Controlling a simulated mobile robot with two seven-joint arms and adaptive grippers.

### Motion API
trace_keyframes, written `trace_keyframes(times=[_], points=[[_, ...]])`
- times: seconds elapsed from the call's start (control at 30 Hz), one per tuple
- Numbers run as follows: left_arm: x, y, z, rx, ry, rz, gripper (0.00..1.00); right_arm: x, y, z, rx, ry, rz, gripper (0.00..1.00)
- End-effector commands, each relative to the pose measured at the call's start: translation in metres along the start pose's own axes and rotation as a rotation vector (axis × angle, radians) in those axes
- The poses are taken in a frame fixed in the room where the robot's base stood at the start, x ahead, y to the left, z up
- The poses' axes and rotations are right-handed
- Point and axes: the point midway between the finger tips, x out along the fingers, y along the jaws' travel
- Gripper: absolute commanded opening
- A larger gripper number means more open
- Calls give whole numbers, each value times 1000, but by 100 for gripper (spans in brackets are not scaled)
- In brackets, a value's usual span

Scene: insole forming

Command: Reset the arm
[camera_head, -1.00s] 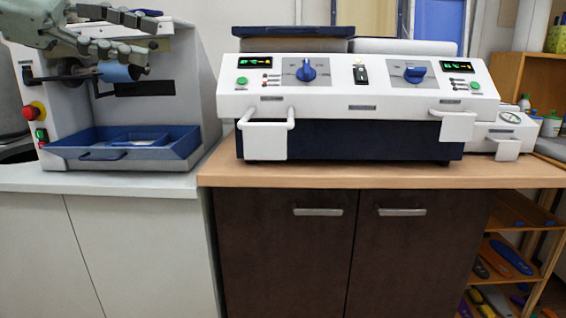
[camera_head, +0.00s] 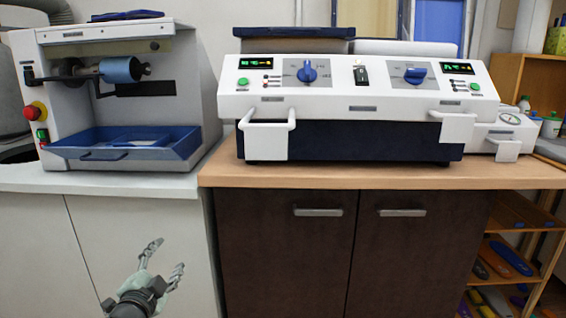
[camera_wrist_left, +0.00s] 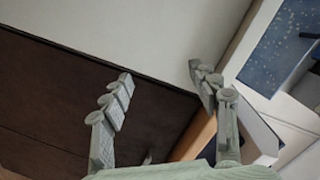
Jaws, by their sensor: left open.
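My left gripper (camera_head: 164,258) is low in the head view, in front of the white cabinet under the grinding machine. Its two fingers are spread apart with nothing between them. In the left wrist view the same gripper (camera_wrist_left: 165,88) is open and empty, with cabinet fronts behind it. My right gripper does not show in any view.
A grinding machine (camera_head: 60,110) with a blue tray (camera_head: 180,148) stands on the white counter (camera_head: 30,178). A white forming machine (camera_head: 330,100) stands on the wooden counter (camera_head: 380,176). Dark cabinet doors (camera_head: 285,260) are below it. A shelf (camera_head: 515,262) holds insoles at the right.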

Motion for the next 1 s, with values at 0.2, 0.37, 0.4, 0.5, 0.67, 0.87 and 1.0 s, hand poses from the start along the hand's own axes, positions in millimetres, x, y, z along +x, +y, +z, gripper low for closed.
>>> trace_keyframes(times=[0.2,0.37,0.4,0.5,0.67,0.87,1.0], points=[[-76,124,94,-281,-353,237,60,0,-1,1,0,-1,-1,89],[-156,204,144,-453,-618,388,60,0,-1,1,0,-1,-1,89],[-178,221,153,-489,-683,422,60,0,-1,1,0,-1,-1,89],[-231,258,170,-570,-833,497,60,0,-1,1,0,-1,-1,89],[-293,292,183,-650,-1001,575,60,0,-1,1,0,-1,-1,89],[-318,304,186,-680,-1068,604,60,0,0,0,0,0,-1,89],[-318,304,186,-680,-1068,604,60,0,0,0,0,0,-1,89]])
